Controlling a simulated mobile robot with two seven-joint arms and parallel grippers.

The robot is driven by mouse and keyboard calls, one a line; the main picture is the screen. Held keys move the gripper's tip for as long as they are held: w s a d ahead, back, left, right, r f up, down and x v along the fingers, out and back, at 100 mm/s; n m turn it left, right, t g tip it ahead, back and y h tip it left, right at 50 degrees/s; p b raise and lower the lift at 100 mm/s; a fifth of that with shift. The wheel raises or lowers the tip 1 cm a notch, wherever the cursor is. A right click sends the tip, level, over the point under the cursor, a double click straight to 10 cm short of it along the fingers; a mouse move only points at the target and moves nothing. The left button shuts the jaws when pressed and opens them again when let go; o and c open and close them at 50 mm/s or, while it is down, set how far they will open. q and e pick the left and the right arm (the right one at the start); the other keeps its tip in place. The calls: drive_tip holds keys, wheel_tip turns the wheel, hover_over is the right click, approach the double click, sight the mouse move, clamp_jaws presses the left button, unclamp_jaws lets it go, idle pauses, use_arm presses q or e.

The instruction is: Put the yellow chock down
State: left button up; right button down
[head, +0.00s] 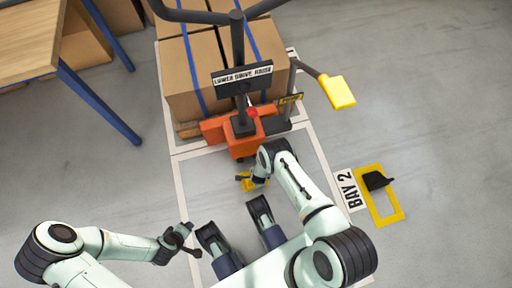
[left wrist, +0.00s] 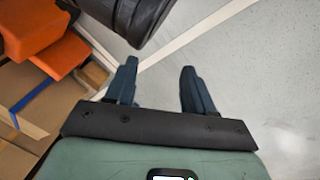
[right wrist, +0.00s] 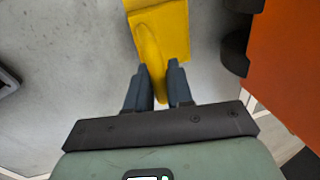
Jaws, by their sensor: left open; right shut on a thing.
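The yellow chock (head: 246,182) is in my right gripper (head: 257,181), in front of the orange pallet truck (head: 240,140). In the right wrist view the chock (right wrist: 163,32) sits between the closed fingertips of the right gripper (right wrist: 160,78), with its wide part beyond them. Bare grey floor shows around it. I cannot tell whether it touches the floor. My left gripper (head: 187,240) is open and empty at the lower left, away from the chock; its spread fingers show in the left wrist view (left wrist: 158,85).
The truck carries strapped cartons (head: 190,70). A black chock (head: 377,180) lies at a yellow floor frame (head: 397,217) beside the BAY 2 label (head: 347,190). A yellow paddle (head: 338,92) sticks out right of the truck. A table (head: 40,40) stands upper left. Floor at right is clear.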

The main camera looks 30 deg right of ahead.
use_arm(q)
drive_tip(key=shift+s, duration=0.1)
use_arm(e)
drive_tip(key=c, duration=1)
unclamp_jaws()
use_arm(q)
drive_tip(key=shift+f, duration=0.1)
use_arm(e)
drive_tip(key=shift+r, duration=0.2)
use_arm(q)
drive_tip(key=s+d+r+g+h+p, duration=0.1)
drive_tip(key=s+d+r+g+p, duration=0.1)
drive_tip(key=s+d+r+p, duration=0.2)
wheel_tip(320, 180, up, 2)
drive_tip(key=shift+s+r+m+p, duration=0.25)
drive_tip(key=shift+s+p, duration=0.35)
drive_tip(key=shift+s, duration=0.55)
use_arm(e)
drive_tip(key=v, duration=1.1)
drive_tip(key=shift+r, duration=0.4)
